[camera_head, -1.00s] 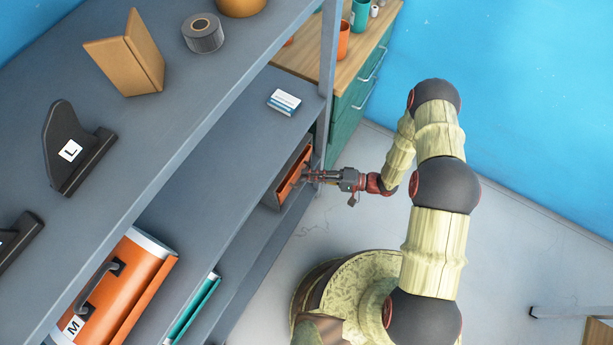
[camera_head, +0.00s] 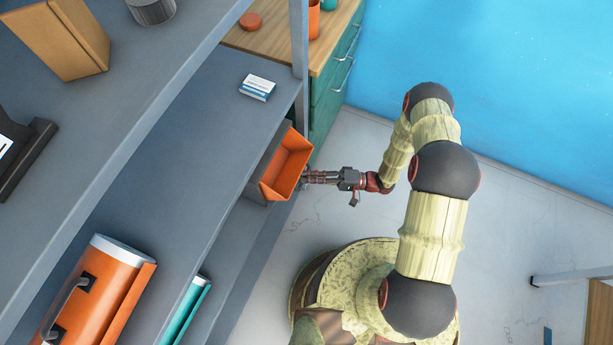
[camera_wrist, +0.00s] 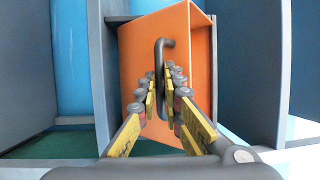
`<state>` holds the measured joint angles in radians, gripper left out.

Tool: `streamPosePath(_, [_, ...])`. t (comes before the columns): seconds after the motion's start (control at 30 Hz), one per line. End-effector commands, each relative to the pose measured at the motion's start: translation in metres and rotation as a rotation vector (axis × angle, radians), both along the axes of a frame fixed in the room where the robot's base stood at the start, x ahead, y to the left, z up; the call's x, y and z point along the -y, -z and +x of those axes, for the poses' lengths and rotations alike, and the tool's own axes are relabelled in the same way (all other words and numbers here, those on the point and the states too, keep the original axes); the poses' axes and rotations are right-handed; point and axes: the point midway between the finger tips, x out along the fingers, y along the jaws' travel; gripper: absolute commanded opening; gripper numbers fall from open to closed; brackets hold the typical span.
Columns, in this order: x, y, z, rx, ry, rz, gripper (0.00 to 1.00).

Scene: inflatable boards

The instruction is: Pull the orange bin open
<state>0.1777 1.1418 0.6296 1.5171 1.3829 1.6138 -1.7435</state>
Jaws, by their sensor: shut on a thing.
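The orange bin (camera_head: 288,165) sticks out of its grey housing (camera_head: 262,172) under the shelf, and its open top and inside show in the head view. In the wrist view the bin's orange front (camera_wrist: 190,45) fills the middle, with a dark upright bar handle (camera_wrist: 160,75) on it. My gripper (camera_head: 308,177) is at the bin's front. In the wrist view my gripper (camera_wrist: 161,88) has its fingers on both sides of the handle and is shut on it. The fingers hide part of the handle.
A grey shelf unit fills the left, with a small white and blue box (camera_head: 258,88) on the shelf above the bin. An orange case (camera_head: 100,290) and a teal item (camera_head: 190,310) lie lower left. A green drawer cabinet (camera_head: 330,95) stands behind.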

Motion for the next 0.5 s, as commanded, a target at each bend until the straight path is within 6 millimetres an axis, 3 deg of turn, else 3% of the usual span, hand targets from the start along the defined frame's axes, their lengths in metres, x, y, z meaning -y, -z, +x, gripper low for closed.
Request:
streamPosePath(0.4, [-0.0007, 0.004, 0.0019, 0.003, 0.002, -0.009, 0.0])
streamPosePath(0.43, [-0.0008, 0.0041, 0.0019, 0.003, 0.002, -0.009, 0.09])
streamPosePath(0.5, [-0.0007, 0.0039, 0.0018, 0.003, 0.002, -0.008, 0.13])
